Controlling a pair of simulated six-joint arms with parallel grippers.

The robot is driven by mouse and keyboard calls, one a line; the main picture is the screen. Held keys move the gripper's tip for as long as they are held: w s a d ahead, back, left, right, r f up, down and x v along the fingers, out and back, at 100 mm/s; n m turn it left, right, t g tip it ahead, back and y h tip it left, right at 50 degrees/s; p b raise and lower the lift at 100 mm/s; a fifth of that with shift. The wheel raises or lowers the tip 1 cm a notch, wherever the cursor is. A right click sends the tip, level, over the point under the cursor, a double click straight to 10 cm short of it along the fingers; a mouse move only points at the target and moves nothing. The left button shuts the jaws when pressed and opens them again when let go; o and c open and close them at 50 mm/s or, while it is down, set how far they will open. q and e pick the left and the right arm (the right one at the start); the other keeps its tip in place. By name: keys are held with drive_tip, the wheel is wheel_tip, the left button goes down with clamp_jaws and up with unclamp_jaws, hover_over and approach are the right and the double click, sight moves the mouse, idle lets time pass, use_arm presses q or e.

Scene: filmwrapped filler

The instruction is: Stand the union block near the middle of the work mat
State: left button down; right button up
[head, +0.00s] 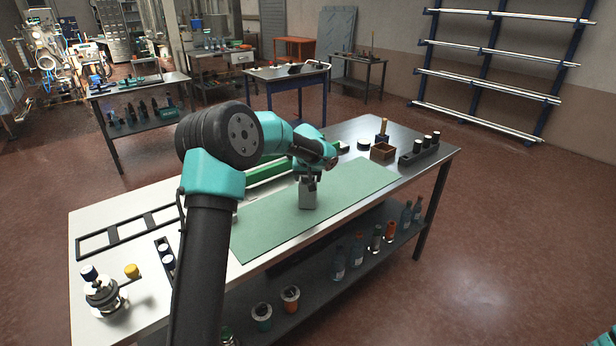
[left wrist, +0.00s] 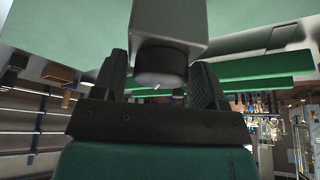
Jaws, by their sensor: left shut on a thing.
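The union block (head: 308,196) is a light grey block that looks upright over the green work mat (head: 270,226), near its middle. I cannot tell whether its base touches the mat. My left gripper (head: 310,179) is above it, pointing down and shut on it. In the left wrist view the grey block (left wrist: 172,22) has a dark round end (left wrist: 160,66) between the two fingers of my left gripper (left wrist: 160,82). My right gripper is not in view.
A long green bar (head: 268,171) lies behind the mat. A small brown box (head: 383,151) and a dark rack (head: 419,151) stand at the right end. A black frame (head: 130,230) and a metal valve fitting (head: 102,294) are at the left. The mat around the block is clear.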

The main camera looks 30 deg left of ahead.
use_arm(q)
drive_tip(key=shift+c, duration=0.8)
unclamp_jaws()
drive_tip(key=shift+f, duration=0.1)
drive_tip(key=v, duration=1.2)
